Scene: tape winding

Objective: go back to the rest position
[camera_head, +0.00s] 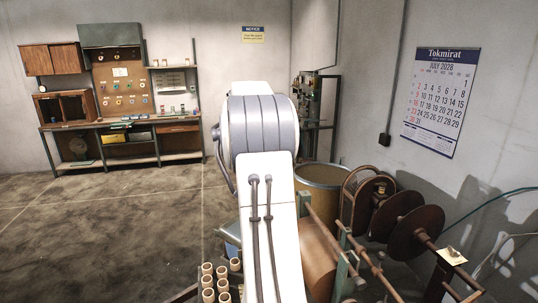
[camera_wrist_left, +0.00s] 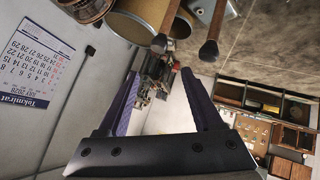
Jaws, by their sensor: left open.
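My left gripper (camera_wrist_left: 159,72) shows in the left wrist view, with two dark purple fingers spread apart. The gap between them is empty and no object touches them. In the head view a white arm of mine with grey bands fills the middle, and no gripper fingers show there. My right gripper is in neither view.
A winding machine with brown discs (camera_head: 415,228) stands at the right, beside a tan drum (camera_head: 322,177). Several cardboard tubes (camera_head: 208,281) stand at the bottom. A workbench (camera_head: 125,124) is far back left. A calendar (camera_head: 439,103) hangs on the right wall. Floor at left is clear.

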